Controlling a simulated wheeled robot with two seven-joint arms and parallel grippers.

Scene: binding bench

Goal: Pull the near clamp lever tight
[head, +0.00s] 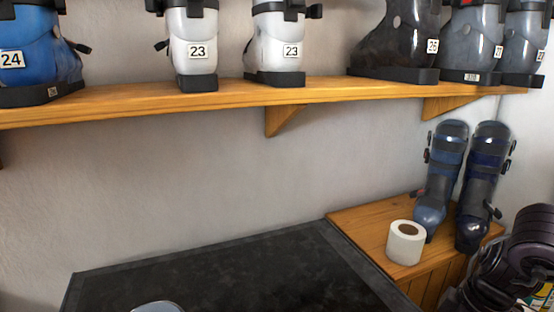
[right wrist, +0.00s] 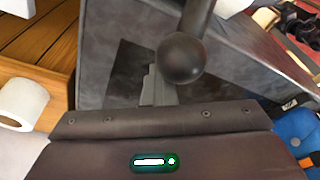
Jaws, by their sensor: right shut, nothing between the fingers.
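In the right wrist view a dark lever arm (right wrist: 196,18) comes down from the top edge and ends in a round dark ball knob (right wrist: 183,58). I cannot tell whether it is the near clamp lever. My right gripper (right wrist: 151,82) is shut and empty, with its grey fingers below and left of the knob in the picture. Whether they touch the knob cannot be told. The clamp that the lever belongs to is out of view. The head view shows no lever and neither gripper.
The dark bench top (head: 235,262) looks mostly clear. A pale rounded thing (head: 158,307) is cut off at the bottom edge. A paper roll (head: 406,243) and dark blue boots (head: 441,180) stand on a wooden box (head: 368,222). Numbered ski boots line a wooden shelf (head: 215,98) above.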

